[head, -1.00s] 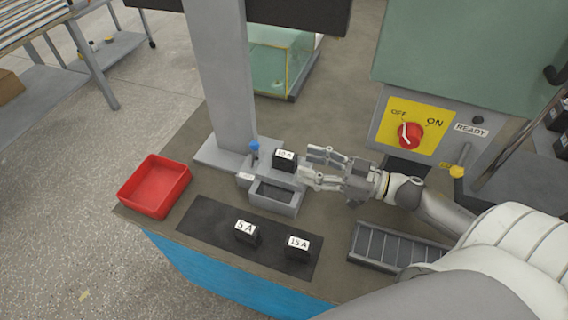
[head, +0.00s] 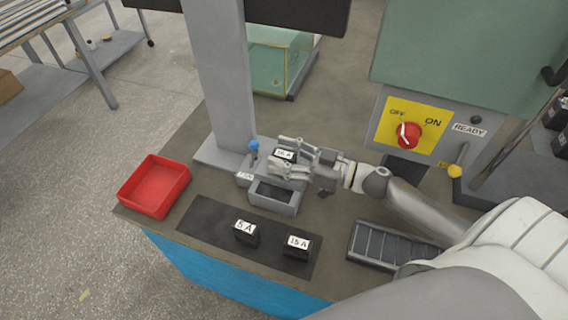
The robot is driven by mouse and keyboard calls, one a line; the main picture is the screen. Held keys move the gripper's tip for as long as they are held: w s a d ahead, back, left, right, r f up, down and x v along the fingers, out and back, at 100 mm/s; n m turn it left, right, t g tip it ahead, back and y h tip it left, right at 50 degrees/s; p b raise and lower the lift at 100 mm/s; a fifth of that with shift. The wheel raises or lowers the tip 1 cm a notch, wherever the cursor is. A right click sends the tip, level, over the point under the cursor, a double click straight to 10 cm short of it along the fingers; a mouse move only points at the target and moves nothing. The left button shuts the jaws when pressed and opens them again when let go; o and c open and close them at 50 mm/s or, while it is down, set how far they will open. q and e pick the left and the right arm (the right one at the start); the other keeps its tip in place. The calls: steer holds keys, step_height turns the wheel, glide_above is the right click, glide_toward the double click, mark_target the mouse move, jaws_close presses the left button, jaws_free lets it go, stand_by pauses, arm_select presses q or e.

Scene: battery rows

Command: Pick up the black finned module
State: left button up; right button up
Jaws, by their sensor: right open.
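A black module (head: 285,155) with a white label on top sits on the grey fixture (head: 273,207) in the middle of the bench. Its label is too small to read surely, and its fins cannot be made out. My right gripper (head: 280,154) is open, with one finger on the far side of this module and one on the near side, partly covering it. I cannot tell whether the fingers touch it. Two more black labelled modules, 5 A (head: 246,233) and 15 A (head: 297,247), stand on a dark mat (head: 208,222). My left gripper is out of view.
A red tray (head: 153,188) stands at the bench's left edge. A blue-knobbed lever (head: 254,147) and a grey post (head: 222,90) stand just left of the fixture. A dark slotted rack (head: 385,244) lies right of the mat. A yellow switch panel (head: 412,126) is at the right.

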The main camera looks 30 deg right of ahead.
jaws_close()
steer(key=shift+r, duration=0.1)
